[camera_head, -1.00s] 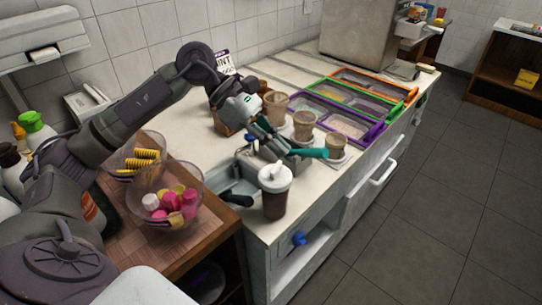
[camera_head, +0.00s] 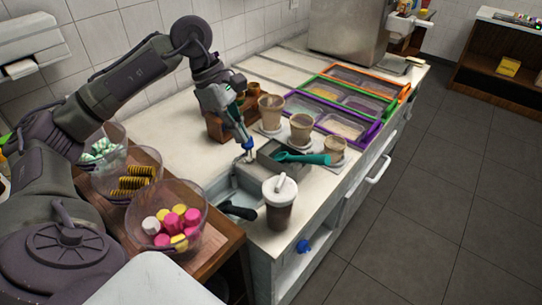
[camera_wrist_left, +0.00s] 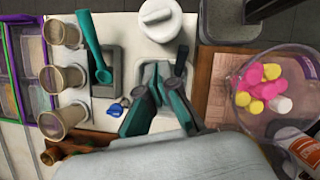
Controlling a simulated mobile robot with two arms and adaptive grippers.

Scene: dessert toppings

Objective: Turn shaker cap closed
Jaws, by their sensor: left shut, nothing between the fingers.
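The shaker (camera_head: 279,212) stands upright on the counter near its front edge, with a dark body. Its white cap (camera_head: 280,188) sits on top, with a spout sticking up and leaning right. In the left wrist view the cap (camera_wrist_left: 160,18) shows from above at the top middle. My left gripper (camera_head: 248,157) points down over the counter behind and left of the shaker, apart from it. Its teal-padded fingers (camera_wrist_left: 160,85) are shut and empty in the left wrist view. Whether the cap's threads are seated cannot be told. My right gripper is not in view.
A teal scoop (camera_head: 305,158) lies across a grey box (camera_head: 275,163) behind the shaker. Paper cups (camera_head: 301,129) and topping trays (camera_head: 346,127) stand further back. A sink (camera_head: 228,197) lies left of the shaker. A bowl of pink and yellow sweets (camera_head: 166,215) stands at left.

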